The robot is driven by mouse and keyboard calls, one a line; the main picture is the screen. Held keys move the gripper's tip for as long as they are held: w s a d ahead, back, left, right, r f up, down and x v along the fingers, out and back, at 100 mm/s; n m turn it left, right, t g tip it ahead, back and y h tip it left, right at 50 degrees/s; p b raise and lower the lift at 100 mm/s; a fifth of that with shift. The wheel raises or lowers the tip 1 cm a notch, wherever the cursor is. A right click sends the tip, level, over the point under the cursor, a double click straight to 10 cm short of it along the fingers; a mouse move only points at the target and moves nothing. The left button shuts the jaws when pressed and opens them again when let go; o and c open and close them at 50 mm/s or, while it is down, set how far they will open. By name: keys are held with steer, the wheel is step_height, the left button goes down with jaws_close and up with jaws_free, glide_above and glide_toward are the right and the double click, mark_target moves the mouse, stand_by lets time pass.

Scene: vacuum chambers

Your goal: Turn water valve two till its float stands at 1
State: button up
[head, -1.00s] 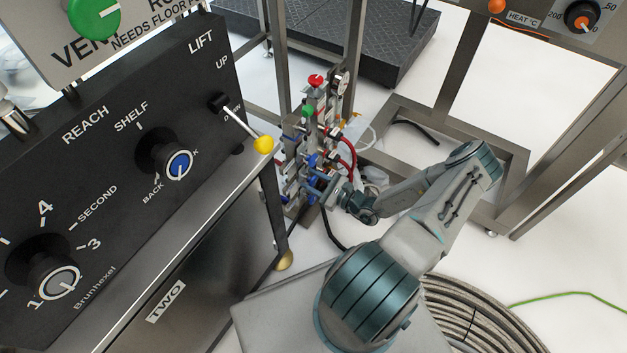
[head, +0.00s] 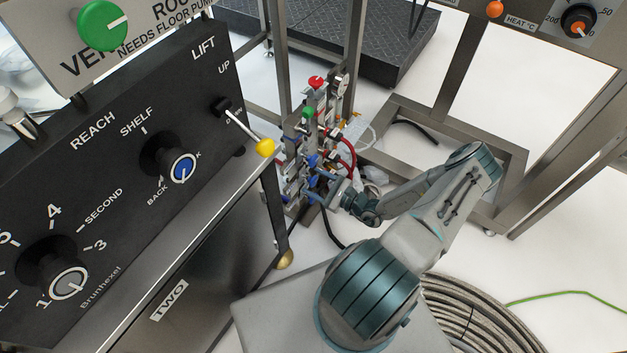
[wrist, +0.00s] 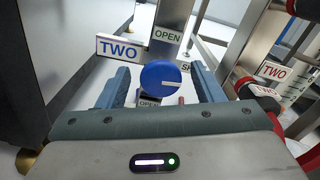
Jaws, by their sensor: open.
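In the wrist view a round blue knob (wrist: 160,75) with a white pointer line faces me. Its line points right, toward a partly hidden plate reading "SH". A white plate reading TWO (wrist: 119,47) is at its upper left, and OPEN plates are above and below it. My gripper (wrist: 161,82) is open, its fingers on either side of the knob with gaps visible. In the head view my gripper (head: 326,186) is at the valve stand (head: 304,180), among small blue knobs. I cannot make out the float or its reading.
A black control panel (head: 110,180) with a yellow-tipped lever (head: 264,147) stands left of the arm. Red hoses (head: 349,155) loop right of the stand. A metal frame (head: 510,170) stands at the right, and a coiled hose (head: 480,315) lies on the floor.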

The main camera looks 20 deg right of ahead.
steer(key=p+v, duration=0.2)
steer(key=v, duration=1)
steer(key=shift+s+d, duration=0.15)
steer(key=shift+s, duration=0.05)
steer(key=w+a+r+n+g+p, duration=0.1)
steer(key=a+r+n+g+p, duration=0.3)
steer(key=r, duration=1)
steer(key=a+r+n+g+p, duration=0.2)
steer(key=r+n+g+p, duration=0.45)
steer(key=r, duration=0.65)
steer(key=w+a+r+n+g+p, duration=0.15)
steer(key=r+n+g+p, duration=0.4)
steer(key=r, duration=0.85)
steer(key=s+a+r+n+t+h+p, duration=0.1)
steer(key=s+a+r+n+h+p, duration=0.2)
steer(key=r, duration=0.8)
steer(key=s+a+r+n+t+h+p, duration=0.1)
steer(key=s+a+r+n+h+p, duration=0.2)
steer(key=r+p, duration=0.4)
steer(key=s+a+r+n+t+h+p, duration=0.1)
steer(key=s+a+r+n+h+p, duration=0.2)
steer(key=r, duration=1.3)
steer(key=shift+s+a+r+t+h+p, duration=0.45)
steer(key=shift+s+a+p, duration=0.3)
steer(key=shift+s+p, duration=0.2)
steer(key=shift+f, duration=0.1)
